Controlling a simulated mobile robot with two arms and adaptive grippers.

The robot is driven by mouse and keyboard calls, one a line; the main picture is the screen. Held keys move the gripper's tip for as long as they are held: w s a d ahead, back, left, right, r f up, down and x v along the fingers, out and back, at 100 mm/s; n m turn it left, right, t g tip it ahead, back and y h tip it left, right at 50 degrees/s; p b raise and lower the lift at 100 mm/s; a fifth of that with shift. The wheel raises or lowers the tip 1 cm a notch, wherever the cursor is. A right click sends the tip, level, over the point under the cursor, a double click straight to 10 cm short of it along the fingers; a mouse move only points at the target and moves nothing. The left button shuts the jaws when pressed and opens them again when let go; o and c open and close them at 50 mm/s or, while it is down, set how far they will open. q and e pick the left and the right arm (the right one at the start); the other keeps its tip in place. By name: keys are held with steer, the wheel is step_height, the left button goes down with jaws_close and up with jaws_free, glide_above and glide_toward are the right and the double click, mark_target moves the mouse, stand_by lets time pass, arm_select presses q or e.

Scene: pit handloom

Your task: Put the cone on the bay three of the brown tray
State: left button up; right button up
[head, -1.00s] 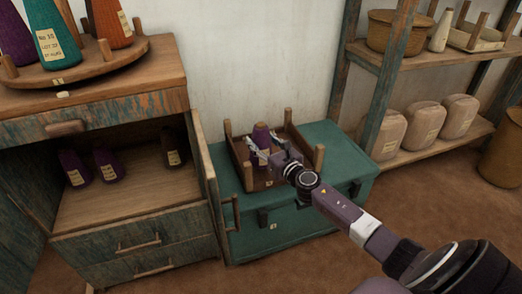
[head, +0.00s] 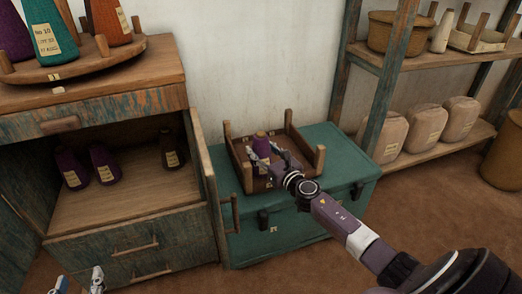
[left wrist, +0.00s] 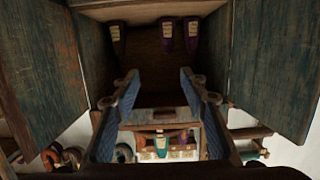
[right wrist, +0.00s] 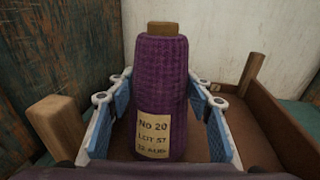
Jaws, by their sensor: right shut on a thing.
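The purple cone (head: 261,148), with a wooden tip and a "No 20" label, stands upright in the brown tray (head: 243,178) on a teal chest. My right gripper (head: 263,157) is shut on it, one finger on each side. The right wrist view shows the cone (right wrist: 160,85) between the blue-padded fingers (right wrist: 160,105). Its base and the bay markings under it are hidden or too small to read. My left gripper (head: 78,281) is at the bottom left edge; in the left wrist view its fingers (left wrist: 157,82) are apart and empty.
The tray has upright corner posts (head: 319,158). The teal chest (head: 335,165) has bare lid to the tray's right. An open cabinet (head: 150,190) on the left holds several dark cones, with a round cone stand (head: 90,68) above. A shelf rack (head: 385,110) stands at the right.

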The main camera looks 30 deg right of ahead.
arm_select(q)
steer(key=shift+r, duration=0.1)
arm_select(e)
steer(key=o, duration=1.3)
arm_select(q)
steer(key=shift+r, duration=0.2)
arm_select(e)
steer(key=shift+s, duration=0.1)
steer(key=s, duration=0.2)
steer(key=s+p, duration=0.1)
steer(key=s, duration=0.2)
steer(key=shift+s+a+r, duration=0.1)
steer(key=shift+s+a, duration=0.1)
arm_select(q)
steer(key=shift+s+a+f+g+y, duration=0.2)
steer(key=shift+s+f+g, duration=0.2)
steer(key=shift+f, duration=0.45)
steer(key=shift+s+a+f+g+y, duration=0.15)
steer(key=shift+s+f+g, duration=0.2)
steer(key=shift+f, duration=0.55)
steer(key=shift+s+a+f+g+y, duration=0.1)
steer(key=shift+s+a+f+g, duration=0.25)
steer(key=shift+f, duration=0.5)
arm_select(e)
glide_toward(266, 154)
steer(key=shift+w+r, duration=0.1)
steer(key=shift+w, duration=0.45)
